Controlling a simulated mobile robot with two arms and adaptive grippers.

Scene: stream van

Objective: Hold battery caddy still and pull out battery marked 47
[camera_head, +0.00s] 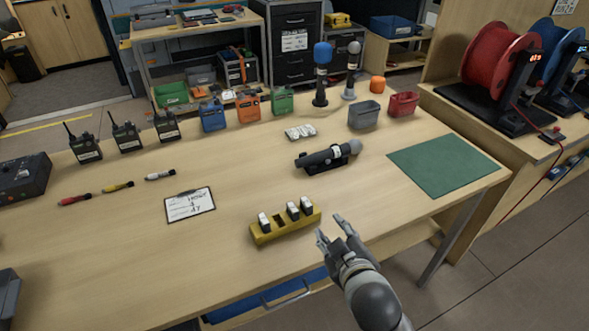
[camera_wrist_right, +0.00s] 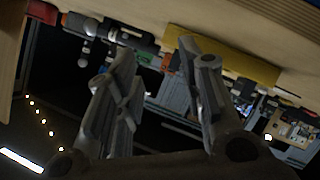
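The yellow battery caddy (camera_head: 286,232) stands near the table's front edge. It holds three upright batteries with white labels: a left one (camera_head: 264,222), a middle one (camera_head: 293,211) and a right one (camera_head: 306,206). An empty slot shows between the left and middle ones. I cannot read numbers on them. My right gripper (camera_head: 331,227) is open and empty, just right of the caddy and apart from it. In the right wrist view, its spread fingers (camera_wrist_right: 160,75) point toward the yellow caddy (camera_wrist_right: 228,58). My left gripper is not in view.
A clipboard (camera_head: 190,204) with handwriting, apparently including 47, lies left of the caddy.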

